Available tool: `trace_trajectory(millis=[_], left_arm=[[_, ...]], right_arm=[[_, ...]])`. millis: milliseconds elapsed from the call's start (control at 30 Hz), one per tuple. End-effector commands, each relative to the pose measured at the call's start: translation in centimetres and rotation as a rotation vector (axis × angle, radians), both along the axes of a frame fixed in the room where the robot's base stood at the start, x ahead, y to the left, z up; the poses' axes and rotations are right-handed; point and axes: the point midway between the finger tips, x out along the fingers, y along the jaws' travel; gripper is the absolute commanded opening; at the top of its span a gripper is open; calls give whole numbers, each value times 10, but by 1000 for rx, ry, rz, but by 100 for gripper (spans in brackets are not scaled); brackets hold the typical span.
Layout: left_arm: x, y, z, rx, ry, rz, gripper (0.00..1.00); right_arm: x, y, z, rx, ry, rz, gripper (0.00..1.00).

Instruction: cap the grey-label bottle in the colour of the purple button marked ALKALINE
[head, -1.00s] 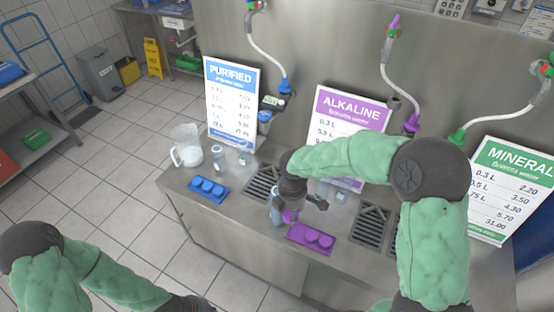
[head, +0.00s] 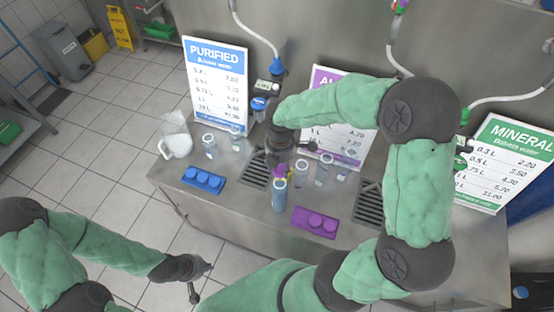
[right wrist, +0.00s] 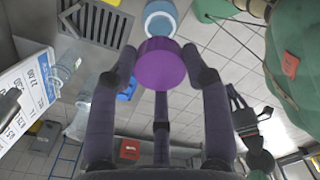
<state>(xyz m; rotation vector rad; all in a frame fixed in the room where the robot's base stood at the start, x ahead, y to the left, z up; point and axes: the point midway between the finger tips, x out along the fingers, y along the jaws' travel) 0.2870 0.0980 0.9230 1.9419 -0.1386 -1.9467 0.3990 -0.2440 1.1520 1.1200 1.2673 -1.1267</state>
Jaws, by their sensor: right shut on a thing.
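My right gripper (head: 281,168) is shut on a purple cap (right wrist: 161,65), held between its fingertips in the right wrist view. In the head view the cap is just above a blue-grey bottle (head: 279,197) standing near the counter's front edge. In the right wrist view the bottle's pale open mouth (right wrist: 160,18) shows beyond the cap, apart from it and off-centre. I cannot make out the label's colour surely. The purple ALKALINE sign (head: 325,78) is partly hidden by my right arm. My left gripper (head: 199,280) is empty, fingers apart, low in front of the counter.
A purple cap tray (head: 315,236) lies right of the bottle; a blue tray (head: 203,180) lies left. Clear bottles (head: 322,172) stand behind, others by the PURIFIED sign (head: 217,85). A jug (head: 175,140) is at the left end. A drain grate (head: 369,204) is at right.

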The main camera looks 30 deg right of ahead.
Motion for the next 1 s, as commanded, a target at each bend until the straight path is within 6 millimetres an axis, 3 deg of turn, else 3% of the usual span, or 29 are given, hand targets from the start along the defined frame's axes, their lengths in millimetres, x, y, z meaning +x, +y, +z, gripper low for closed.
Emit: trace_trajectory(millis=[633,1000], left_arm=[[0,0,-38,0,0,0,0],[0,0,-40,0,-1,0,0]], right_arm=[[0,0,-46,0,1,-1,38],[0,0,-52,0,0,-1,38]])
